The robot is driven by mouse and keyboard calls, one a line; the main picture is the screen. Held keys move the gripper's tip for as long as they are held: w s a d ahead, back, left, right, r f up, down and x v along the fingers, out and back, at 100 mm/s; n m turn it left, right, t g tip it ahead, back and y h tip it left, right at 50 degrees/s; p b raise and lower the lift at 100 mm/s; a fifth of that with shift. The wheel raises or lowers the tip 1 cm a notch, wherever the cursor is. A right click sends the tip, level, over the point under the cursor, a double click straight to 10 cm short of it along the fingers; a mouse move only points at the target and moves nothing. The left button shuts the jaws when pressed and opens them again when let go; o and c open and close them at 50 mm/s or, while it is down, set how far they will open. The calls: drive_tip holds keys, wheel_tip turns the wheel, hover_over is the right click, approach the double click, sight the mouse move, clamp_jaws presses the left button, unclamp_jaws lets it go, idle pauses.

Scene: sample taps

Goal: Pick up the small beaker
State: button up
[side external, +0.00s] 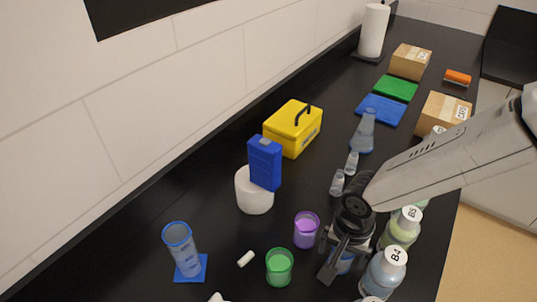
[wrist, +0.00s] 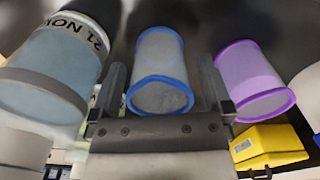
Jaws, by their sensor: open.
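A small clear beaker with a blue rim (wrist: 160,75) stands between the two fingers of my gripper (wrist: 161,63) in the wrist view, with a gap visible on each side. In the side view the gripper (side external: 345,262) points down over the blue beaker, which is mostly hidden behind the fingers. The gripper is open. A purple beaker (side external: 306,231) stands just left of it and also shows in the wrist view (wrist: 247,78). A green beaker (side external: 279,267) stands nearer the camera, to the left.
Bottles B4 (side external: 383,274) and B5 (side external: 401,230) stand close on the right; a labelled bottle (wrist: 55,75) fills the wrist view's left. A white bar (side external: 246,258), blue cylinder (side external: 183,250), white tub (side external: 252,196) and yellow box (side external: 293,127) lie left and behind.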

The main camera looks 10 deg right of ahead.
drive_tip(key=c, duration=1.2)
drive_tip(key=shift+r, duration=0.15)
wheel_tip(320, 180, up, 10)
idle(0.5)
